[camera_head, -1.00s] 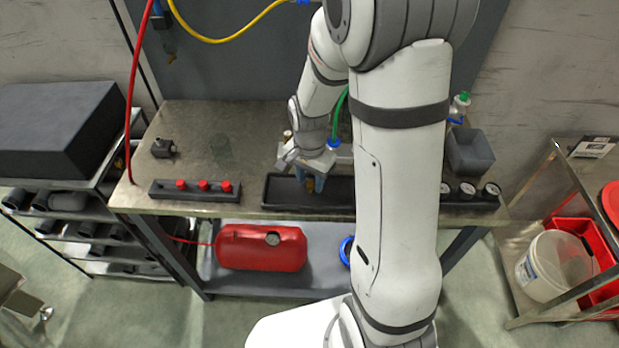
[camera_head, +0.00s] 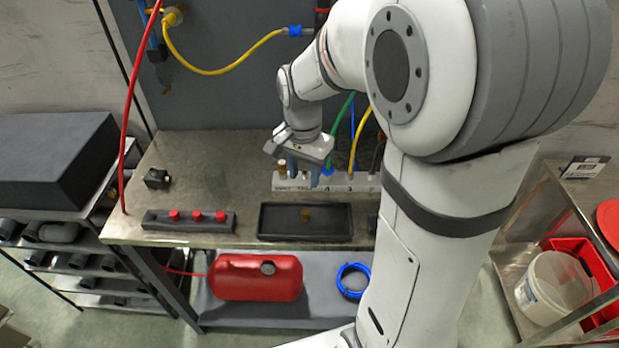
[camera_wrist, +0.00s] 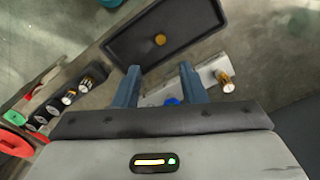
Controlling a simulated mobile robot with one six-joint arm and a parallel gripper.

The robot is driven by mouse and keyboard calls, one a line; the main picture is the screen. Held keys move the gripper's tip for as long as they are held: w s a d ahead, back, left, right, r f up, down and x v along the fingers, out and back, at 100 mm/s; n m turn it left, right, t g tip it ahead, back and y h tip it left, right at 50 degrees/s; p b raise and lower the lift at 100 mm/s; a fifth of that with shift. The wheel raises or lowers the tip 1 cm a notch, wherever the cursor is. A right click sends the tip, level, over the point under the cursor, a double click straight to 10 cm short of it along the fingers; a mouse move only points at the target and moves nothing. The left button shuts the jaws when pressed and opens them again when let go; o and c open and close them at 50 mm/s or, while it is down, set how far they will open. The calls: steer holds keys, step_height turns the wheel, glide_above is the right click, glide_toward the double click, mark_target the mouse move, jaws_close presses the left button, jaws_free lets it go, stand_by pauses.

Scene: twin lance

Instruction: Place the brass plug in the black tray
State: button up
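The brass plug (camera_head: 306,214) is inside the black tray (camera_head: 278,235), near the middle of its floor. In the wrist view the plug (camera_wrist: 160,39) also shows in the tray (camera_wrist: 205,14). My gripper (camera_head: 304,177) is above the bench, behind the tray and near the labelled white block. In the wrist view its two blue fingers (camera_wrist: 158,77) are spread apart with nothing between them. The gripper is clear of the plug.
The white block (camera_head: 345,182) behind the tray has hoses and a brass fitting (camera_head: 282,169) at its left end. A dark rack with red caps (camera_head: 190,221) is left of the tray. A black fitting (camera_head: 157,178) sits at the bench's left. The middle-left of the bench is clear.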

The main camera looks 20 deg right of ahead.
steer(key=s+r+n+t, duration=0.1)
steer(key=s+r+n, duration=0.1)
steer(key=s+n, duration=0.2)
steer(key=s+r+n+t, duration=0.2)
steer(key=s+n, duration=0.3)
steer(key=s, duration=0.5)
steer(key=shift+d+r, duration=0.25)
steer(key=shift+r, duration=0.5)
steer(key=shift+s+d, duration=0.1)
